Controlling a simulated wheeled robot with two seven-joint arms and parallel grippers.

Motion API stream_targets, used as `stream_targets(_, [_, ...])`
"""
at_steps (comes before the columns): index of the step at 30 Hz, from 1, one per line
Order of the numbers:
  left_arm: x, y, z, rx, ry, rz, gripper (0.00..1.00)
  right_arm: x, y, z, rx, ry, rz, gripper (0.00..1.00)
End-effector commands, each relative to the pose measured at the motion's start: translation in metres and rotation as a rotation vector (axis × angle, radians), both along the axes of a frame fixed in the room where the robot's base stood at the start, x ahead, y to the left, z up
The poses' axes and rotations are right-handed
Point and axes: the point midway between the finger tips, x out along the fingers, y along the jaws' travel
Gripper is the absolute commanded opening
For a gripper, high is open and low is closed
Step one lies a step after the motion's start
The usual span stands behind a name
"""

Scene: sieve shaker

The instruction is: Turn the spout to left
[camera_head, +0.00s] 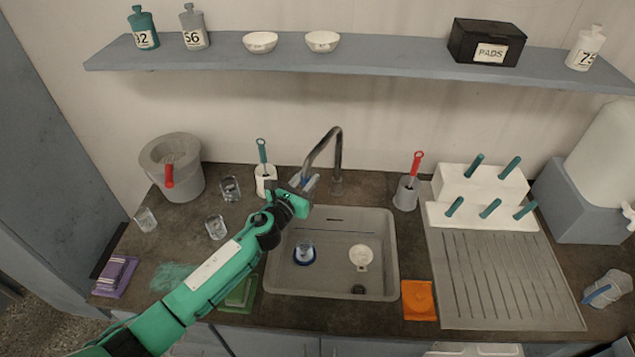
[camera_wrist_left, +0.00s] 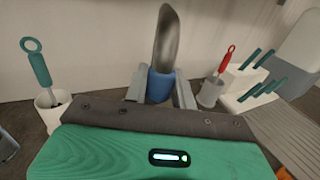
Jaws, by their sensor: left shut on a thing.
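The dark, curved spout (camera_head: 324,141) rises from its base behind the sink (camera_head: 387,245) and arches to the left. Its outlet end hangs near the sink's back left corner. My left gripper (camera_head: 307,183) is at this end and shut on it. In the left wrist view the spout (camera_wrist_left: 166,42) stands upright, with a blue collar (camera_wrist_left: 159,86) between the two grey fingers of my left gripper (camera_wrist_left: 160,93). The lower end of the spout is hidden by the gripper. My right gripper is not in view.
A white holder with a teal-handled brush (camera_head: 262,155) stands just left of my gripper. A red-handled brush (camera_head: 417,165) in a grey pot is to the right. The sink holds a blue-rimmed glass (camera_head: 304,254) and a white cup (camera_head: 361,257). Glasses (camera_head: 215,227) stand on the left counter.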

Motion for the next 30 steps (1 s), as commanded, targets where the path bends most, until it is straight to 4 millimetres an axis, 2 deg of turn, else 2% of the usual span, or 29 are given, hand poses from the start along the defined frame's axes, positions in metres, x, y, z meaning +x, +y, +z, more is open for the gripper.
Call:
stream_targets(1, [0.003,0.006,0.0,0.005,-0.002,0.004,0.0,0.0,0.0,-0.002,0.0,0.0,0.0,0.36])
stream_targets(7, [0.009,0.017,0.001,0.003,-0.004,0.004,0.0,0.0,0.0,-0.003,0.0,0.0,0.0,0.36])
stream_targets(22, [0.012,0.021,0.002,0.004,-0.004,0.007,0.0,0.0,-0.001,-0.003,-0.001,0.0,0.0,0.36])
stream_targets(23, [0.012,0.021,0.002,0.004,-0.004,0.007,0.3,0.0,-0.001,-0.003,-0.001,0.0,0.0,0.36])
stream_targets(25, [0.012,0.021,0.002,0.003,-0.004,0.007,0.43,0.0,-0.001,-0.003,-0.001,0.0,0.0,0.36])
stream_targets(30, [0.011,0.02,0.001,0.002,-0.003,0.004,0.46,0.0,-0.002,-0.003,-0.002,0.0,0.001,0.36])
